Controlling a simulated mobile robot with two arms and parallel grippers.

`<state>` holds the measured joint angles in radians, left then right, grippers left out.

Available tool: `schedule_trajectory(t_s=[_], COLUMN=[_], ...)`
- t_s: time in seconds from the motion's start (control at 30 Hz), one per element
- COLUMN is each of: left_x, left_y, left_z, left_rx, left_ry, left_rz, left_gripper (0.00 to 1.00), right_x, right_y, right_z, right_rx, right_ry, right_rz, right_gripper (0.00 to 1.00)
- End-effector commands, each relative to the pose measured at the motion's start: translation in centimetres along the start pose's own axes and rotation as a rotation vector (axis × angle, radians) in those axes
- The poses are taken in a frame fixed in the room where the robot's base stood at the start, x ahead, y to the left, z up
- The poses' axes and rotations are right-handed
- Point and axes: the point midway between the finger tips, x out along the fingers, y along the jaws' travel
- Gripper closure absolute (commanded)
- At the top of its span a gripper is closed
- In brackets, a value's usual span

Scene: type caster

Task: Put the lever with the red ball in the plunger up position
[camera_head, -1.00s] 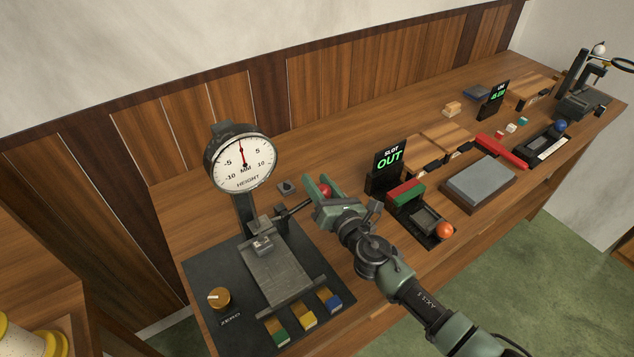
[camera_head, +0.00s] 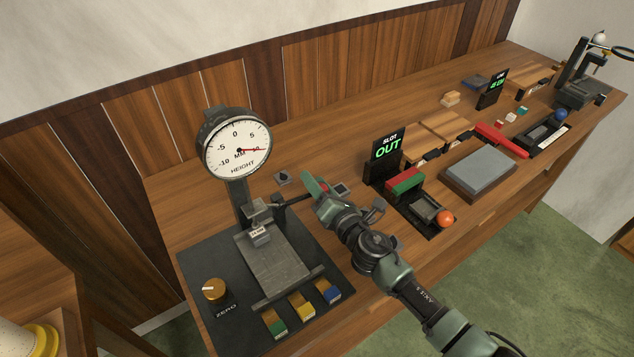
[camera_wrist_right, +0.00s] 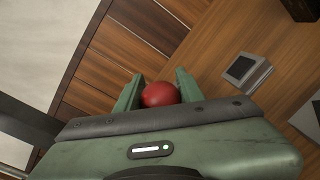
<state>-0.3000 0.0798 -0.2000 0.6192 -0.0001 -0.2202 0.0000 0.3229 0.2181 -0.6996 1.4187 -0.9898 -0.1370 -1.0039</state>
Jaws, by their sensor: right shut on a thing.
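The lever (camera_head: 292,199) is a dark rod coming out to the right from the plunger head under the round height gauge (camera_head: 237,147). Its red ball (camera_wrist_right: 160,94) sits between the fingers of my right gripper (camera_head: 317,186), which is shut on it; in the head view the ball is mostly hidden by the fingers. The plunger block (camera_head: 260,235) stands above the grey plate (camera_head: 275,268) of the gauge stand. The gauge needle points right, near the 10 mark. My left gripper is not in view.
A brass zero knob (camera_head: 214,290) and several coloured blocks (camera_head: 301,306) are on the stand's dark base. Right of my arm are the slot display (camera_head: 388,146), an orange ball (camera_head: 445,218) and a grey slab (camera_head: 481,169). Wood panelling (camera_head: 330,85) rises behind the bench.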

Motion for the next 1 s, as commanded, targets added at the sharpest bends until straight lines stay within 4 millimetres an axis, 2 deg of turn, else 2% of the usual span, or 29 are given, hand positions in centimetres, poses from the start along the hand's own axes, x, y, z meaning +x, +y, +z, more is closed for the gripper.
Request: schedule_trajectory(t_s=[0.03, 0.13, 0.17, 0.2, 0.23, 0.73, 0.87, 1.0], left_x=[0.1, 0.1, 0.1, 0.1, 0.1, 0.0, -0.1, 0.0], left_y=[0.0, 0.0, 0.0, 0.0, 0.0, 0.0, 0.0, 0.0], left_z=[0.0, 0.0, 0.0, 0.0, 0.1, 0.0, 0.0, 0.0], left_rx=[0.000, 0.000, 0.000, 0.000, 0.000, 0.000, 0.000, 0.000], left_ry=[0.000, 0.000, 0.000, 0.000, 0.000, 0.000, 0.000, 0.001], left_rz=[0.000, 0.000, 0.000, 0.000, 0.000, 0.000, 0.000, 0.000], left_gripper=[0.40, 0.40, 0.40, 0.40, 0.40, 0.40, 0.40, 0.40], right_x=[-0.2, -0.2, -0.2, -0.2, -0.2, -0.4, -1.8, -4.3], right_y=[-0.3, -0.3, -0.3, -0.3, -0.3, -0.2, -0.3, -0.3], right_z=[-1.3, -1.3, -1.3, -1.3, -1.3, -1.0, -0.9, -1.0], right_rx=[0.005, 0.005, 0.005, 0.004, 0.004, 0.000, -0.001, -0.001], right_ry=[0.020, 0.020, 0.020, 0.020, 0.020, 0.015, 0.015, 0.017], right_rz=[-0.004, -0.004, -0.004, -0.004, -0.004, -0.003, -0.003, -0.003], right_gripper=[1.00, 1.00, 0.57, 0.46, 0.41, 0.41, 0.41, 0.41])
